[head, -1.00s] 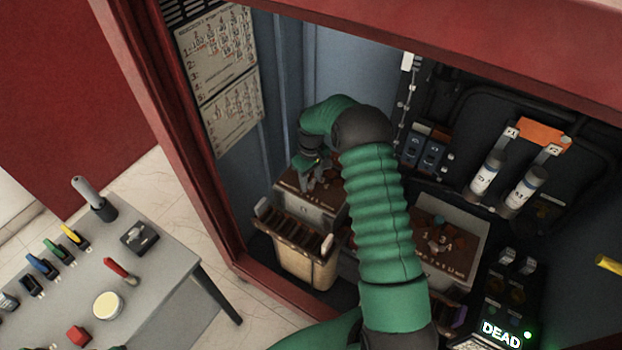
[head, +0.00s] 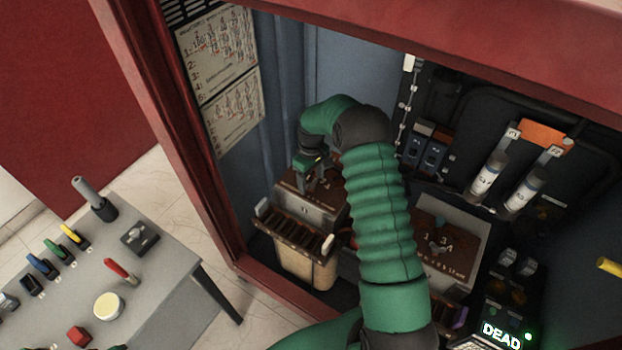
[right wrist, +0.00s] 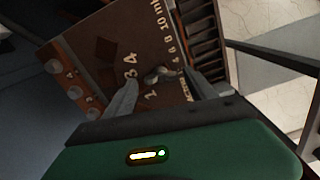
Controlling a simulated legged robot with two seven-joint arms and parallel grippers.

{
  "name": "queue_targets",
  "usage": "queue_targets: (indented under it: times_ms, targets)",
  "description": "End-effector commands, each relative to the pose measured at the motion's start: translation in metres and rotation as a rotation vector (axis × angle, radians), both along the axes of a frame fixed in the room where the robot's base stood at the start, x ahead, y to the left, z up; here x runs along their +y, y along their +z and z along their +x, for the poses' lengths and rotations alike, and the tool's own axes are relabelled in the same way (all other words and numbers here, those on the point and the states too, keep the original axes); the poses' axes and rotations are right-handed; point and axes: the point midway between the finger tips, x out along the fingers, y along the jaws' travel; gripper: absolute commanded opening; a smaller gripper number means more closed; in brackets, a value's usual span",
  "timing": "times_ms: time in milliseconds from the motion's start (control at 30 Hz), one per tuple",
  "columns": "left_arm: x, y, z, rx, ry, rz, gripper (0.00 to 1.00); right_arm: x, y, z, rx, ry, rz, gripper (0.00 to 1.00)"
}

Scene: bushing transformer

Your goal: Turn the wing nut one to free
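A small grey wing nut (right wrist: 160,76) sits on the brown numbered panel (right wrist: 106,52) of a box, with printed digits around it. My right gripper (right wrist: 158,78) is over this panel, its two grey fingers spread on either side of the wing nut. I cannot tell whether either finger touches it. In the head view my right gripper (head: 318,180) points down at the box (head: 297,208) at the cabinet's left; the wing nut there is hidden by the hand. A similar box (head: 470,232) with another nut (head: 437,248) stands to the right. My left gripper is not in view.
A ribbed tan container (head: 305,268) stands in front of the left box. The red cabinet frame (head: 205,200) bounds the left. White cylinders (head: 488,175) and a lit "DEAD" display (head: 502,336) are at right. A grey table (head: 165,270) with tools stands outside.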

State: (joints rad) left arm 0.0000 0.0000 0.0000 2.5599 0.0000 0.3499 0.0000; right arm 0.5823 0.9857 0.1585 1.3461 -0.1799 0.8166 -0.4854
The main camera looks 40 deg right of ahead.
Motion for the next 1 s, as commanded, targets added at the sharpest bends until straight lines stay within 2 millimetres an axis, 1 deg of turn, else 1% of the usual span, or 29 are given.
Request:
queue_targets:
  times_ms: [167, 267, 367, 567, 600, 700, 833, 900, 1000]
  targets:
    - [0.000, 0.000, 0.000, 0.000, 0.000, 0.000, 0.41, 0.000, 0.001, -0.001, 0.002, -0.001, 0.001, 0.65]
    - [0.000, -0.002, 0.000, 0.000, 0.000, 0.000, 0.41, 0.000, 0.009, -0.001, 0.002, -0.001, 0.000, 0.65]
    - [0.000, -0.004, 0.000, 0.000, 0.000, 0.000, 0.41, 0.000, 0.029, 0.000, 0.000, -0.001, -0.001, 0.65]
    - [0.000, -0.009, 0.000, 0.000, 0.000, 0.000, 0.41, -0.001, 0.087, 0.000, -0.001, 0.000, -0.001, 0.65]
    - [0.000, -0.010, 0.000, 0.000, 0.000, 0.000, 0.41, -0.001, 0.100, 0.001, -0.001, 0.000, -0.002, 0.65]
    - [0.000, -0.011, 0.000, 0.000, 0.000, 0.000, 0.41, -0.001, 0.127, 0.001, 0.000, 0.000, -0.001, 0.65]
    - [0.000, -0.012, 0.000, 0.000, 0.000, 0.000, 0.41, -0.002, 0.152, 0.002, 0.000, -0.001, 0.001, 0.65]
    - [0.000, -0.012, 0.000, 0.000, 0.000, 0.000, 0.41, -0.001, 0.160, 0.002, 0.002, 0.000, 0.002, 0.65]
    - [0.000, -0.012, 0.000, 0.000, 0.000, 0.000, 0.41, -0.001, 0.166, 0.002, 0.003, 0.000, 0.002, 0.65]
